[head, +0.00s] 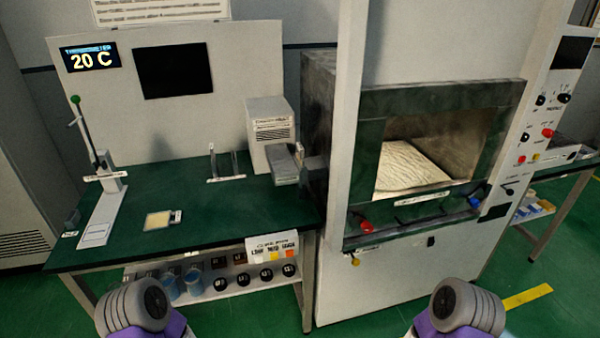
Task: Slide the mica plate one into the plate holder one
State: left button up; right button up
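A small pale, yellowish square plate (157,220), which looks like the mica plate, lies flat on the green table (200,232) at its front left. A small labelled tag (176,215) is at its right edge. A small stand with thin uprights and a labelled base (226,178) is on the middle of the table, behind and to the right of the plate. It may be the plate holder, but its label is too small to read. Plate and stand are apart. Only rounded grey and purple parts of my two arms show at the bottom edge. Neither gripper is visible.
A lever stand (105,185) with a green knob is at the table's left. A grey box device (270,135) is at the back right. A microwave chamber (405,165) with an open front stands right of the table. Cups and jars fill a lower shelf (225,288).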

aim_at(300, 151)
jog(key=u, duration=0.9)
jog(key=i, duration=0.85)
jog(key=z, duration=1.3)
